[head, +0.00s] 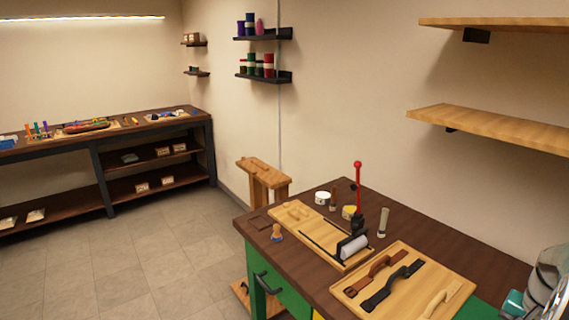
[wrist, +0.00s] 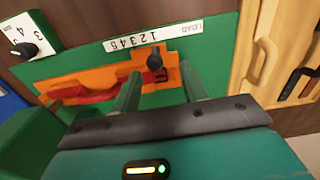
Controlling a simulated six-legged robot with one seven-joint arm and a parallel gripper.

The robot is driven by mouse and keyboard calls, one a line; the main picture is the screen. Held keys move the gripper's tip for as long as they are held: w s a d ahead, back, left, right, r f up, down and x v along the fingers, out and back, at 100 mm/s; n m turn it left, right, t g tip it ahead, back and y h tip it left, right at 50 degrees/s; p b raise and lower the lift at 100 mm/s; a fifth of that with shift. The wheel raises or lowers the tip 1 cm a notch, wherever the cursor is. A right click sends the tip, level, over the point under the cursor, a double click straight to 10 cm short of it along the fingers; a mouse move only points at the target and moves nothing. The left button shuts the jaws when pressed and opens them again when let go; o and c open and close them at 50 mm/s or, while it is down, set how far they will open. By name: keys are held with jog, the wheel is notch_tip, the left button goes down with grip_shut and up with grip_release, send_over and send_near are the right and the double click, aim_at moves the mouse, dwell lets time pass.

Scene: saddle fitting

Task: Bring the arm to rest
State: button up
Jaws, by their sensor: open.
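My gripper (wrist: 161,74) is open in the wrist view, with its two green fingers apart and nothing held between them. The fingers point at a green panel (wrist: 215,45) with an orange plate (wrist: 110,85) on it. A black knob (wrist: 154,61) stands on the plate close to the fingertips; I cannot tell whether they touch it. A red piece (wrist: 85,96) lies along the plate. A white strip (wrist: 152,36) marked LOAD with numbers shows upside down above. In the head view, part of my arm shows at the bottom right edge; its fingertips are not visible there.
Wooden shelves (head: 490,130) project from the wall at the right. Open tiled floor (head: 140,260) lies left of the bench.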

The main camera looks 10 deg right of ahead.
jog(key=w+a+r+n+t+h, duration=0.1)
jog(key=w+a+r+n, duration=0.3)
jog(key=a, duration=0.5)
jog(key=w+a+r+n+t+h, duration=0.1)
jog(key=w+a+r+n, duration=0.15)
jog(key=w+a, duration=0.5)
jog(key=s+a+r+n+t, duration=0.1)
jog(key=a+n, duration=0.1)
jog(key=a, duration=0.6)
jog(key=s+a+r+n+t+y, duration=0.1)
jog(key=s+a+r+n, duration=0.1)
jog(key=a, duration=0.5)
jog(key=s+a+r+n+t+y, duration=0.1)
jog(key=s+a+n, duration=0.1)
jog(key=a, duration=0.6)
jog(key=shift+a+r+t, duration=0.15)
jog(key=shift+a+t, duration=0.15)
jog(key=shift+n, duration=0.25)
jog(key=shift+s, duration=0.1)
jog(key=shift+c, duration=0.8)
